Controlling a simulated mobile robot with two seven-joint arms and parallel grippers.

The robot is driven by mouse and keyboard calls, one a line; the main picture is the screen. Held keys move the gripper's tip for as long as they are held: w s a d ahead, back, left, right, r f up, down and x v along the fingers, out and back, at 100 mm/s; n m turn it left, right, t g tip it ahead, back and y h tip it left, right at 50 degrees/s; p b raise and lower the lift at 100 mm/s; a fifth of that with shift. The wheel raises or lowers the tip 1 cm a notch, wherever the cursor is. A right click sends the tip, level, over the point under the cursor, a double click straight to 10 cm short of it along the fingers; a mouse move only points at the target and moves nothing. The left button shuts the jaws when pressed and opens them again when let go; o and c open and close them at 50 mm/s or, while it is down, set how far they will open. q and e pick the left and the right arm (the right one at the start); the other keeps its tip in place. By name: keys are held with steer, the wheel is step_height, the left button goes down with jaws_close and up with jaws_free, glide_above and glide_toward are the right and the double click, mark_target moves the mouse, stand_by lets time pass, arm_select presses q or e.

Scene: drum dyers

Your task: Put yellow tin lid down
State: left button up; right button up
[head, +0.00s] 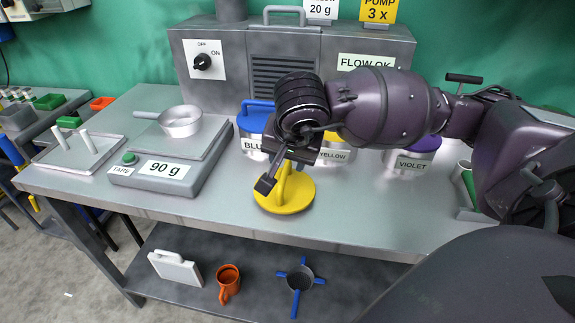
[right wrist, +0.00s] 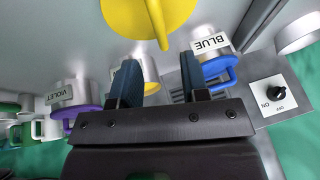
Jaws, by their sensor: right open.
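The yellow tin lid (head: 292,201) lies on the steel bench top, near its front edge, with its upright handle on top. It also shows in the right wrist view (right wrist: 128,16). My right gripper (head: 275,178) is just above and behind the lid in the head view. In the right wrist view its two fingers (right wrist: 158,72) are apart, with nothing held between them, and the lid's handle is beyond the fingertips. The yellow tin (head: 333,154) stands behind, partly hidden by my right arm. My left gripper is not in view.
The blue tin (head: 255,139) and violet tin (head: 408,166) stand along the back. A scale (head: 166,178) reading 90 g carries a metal pan (head: 181,121) at the left. A grey machine (head: 230,84) stands behind.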

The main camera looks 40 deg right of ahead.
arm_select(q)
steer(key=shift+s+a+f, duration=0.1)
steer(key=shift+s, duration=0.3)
arm_select(e)
steer(key=v, duration=0.3)
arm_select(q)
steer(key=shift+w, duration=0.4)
